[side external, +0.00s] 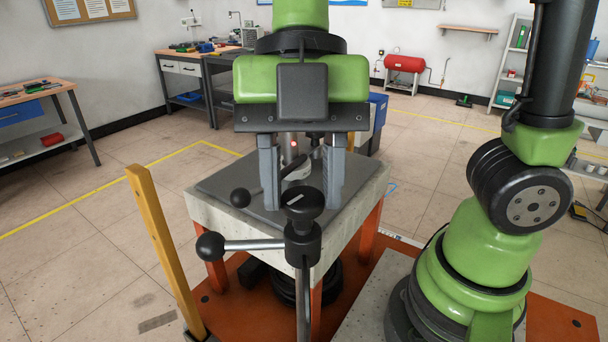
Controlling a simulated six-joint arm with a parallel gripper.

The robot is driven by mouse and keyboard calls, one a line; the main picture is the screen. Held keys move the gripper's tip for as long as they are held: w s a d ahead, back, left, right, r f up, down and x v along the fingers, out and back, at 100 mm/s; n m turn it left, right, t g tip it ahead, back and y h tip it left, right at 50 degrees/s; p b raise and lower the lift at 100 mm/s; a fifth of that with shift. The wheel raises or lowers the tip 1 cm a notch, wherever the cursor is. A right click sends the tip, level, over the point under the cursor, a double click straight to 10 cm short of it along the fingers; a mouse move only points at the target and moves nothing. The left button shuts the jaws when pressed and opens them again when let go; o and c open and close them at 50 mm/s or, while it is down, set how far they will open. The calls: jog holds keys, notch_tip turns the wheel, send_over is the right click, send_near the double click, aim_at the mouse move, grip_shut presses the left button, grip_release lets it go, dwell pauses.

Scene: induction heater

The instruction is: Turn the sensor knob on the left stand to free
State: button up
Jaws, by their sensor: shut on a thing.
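A black round knob (304,203) with a pale line on its top sits on a slim metal stand (304,282) in the foreground. My gripper (304,204) points down, with one grey finger on each side of the knob. Its fingers are shut on the knob, though the exact contact is hard to see from here. A horizontal metal rod with a black ball end (210,245) reaches left from the stand just below the knob. I cannot read any free marking.
A second black ball lever (240,198) and a silver cylinder with a red spot (292,146) are close behind, over the grey-topped table (222,187). A yellow post (158,248) rises at left.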

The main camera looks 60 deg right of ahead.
jog(key=shift+n+g, duration=0.3)
jog(key=shift+n, duration=0.6)
jog(key=shift+w+h, duration=0.1)
jog(key=shift+h, duration=0.3)
jog(key=o, duration=0.9)
jog(key=v, duration=1)
jog(key=shift+f, duration=0.1)
